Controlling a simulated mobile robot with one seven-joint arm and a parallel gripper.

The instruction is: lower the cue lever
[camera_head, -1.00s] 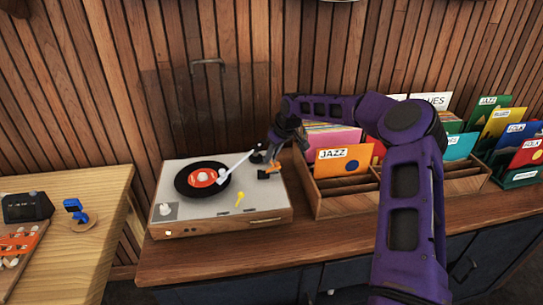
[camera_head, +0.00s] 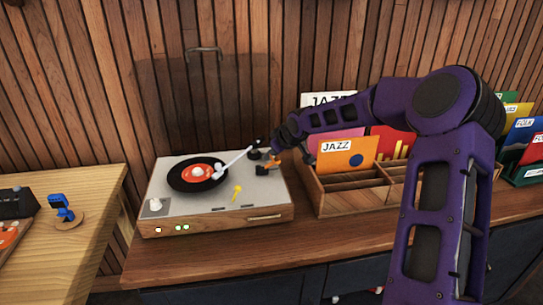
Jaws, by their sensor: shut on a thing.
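The record player (camera_head: 215,208) stands on the wooden counter with a black record (camera_head: 185,181) with a red label on its platter. The white tonearm (camera_head: 234,161) reaches over the record, its head at the label's right edge; whether its needle touches cannot be told. My gripper (camera_head: 266,168) is at the back right of the deck, beside the tonearm base (camera_head: 256,153), with its orange fingertips low over the deck. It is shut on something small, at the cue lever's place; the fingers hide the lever.
The clear lid (camera_head: 204,90) stands open behind the deck. A wooden record bin (camera_head: 340,197) with sleeves stands close on the right, below my arm. A light wooden table (camera_head: 75,240) is at the left. The counter (camera_head: 230,260) in front is clear.

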